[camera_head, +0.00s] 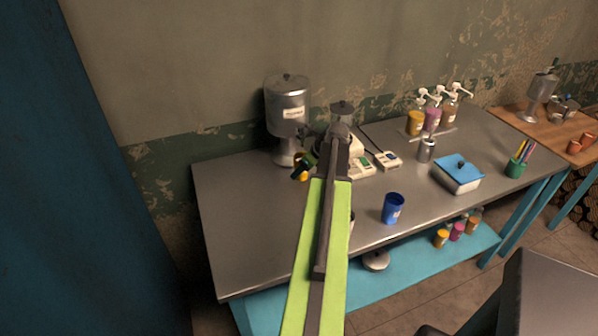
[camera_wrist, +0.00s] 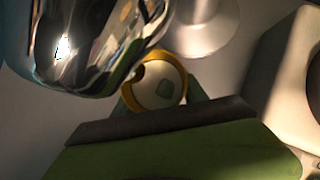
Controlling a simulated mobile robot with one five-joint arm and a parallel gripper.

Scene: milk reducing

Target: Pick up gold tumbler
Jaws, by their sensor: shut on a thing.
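The gold tumbler (camera_head: 302,175) stands on or just above the steel table, in front of the metal dispenser, partly hidden by my gripper (camera_head: 304,165).
The metal dispenser (camera_head: 287,108) stands close behind the tumbler. White scales (camera_head: 388,160) are to the right. A blue tumbler (camera_head: 392,210), a metal cup (camera_head: 426,151) and a blue-lidded box (camera_head: 459,179) stand farther right. The table's left part (camera_head: 235,220) is clear.

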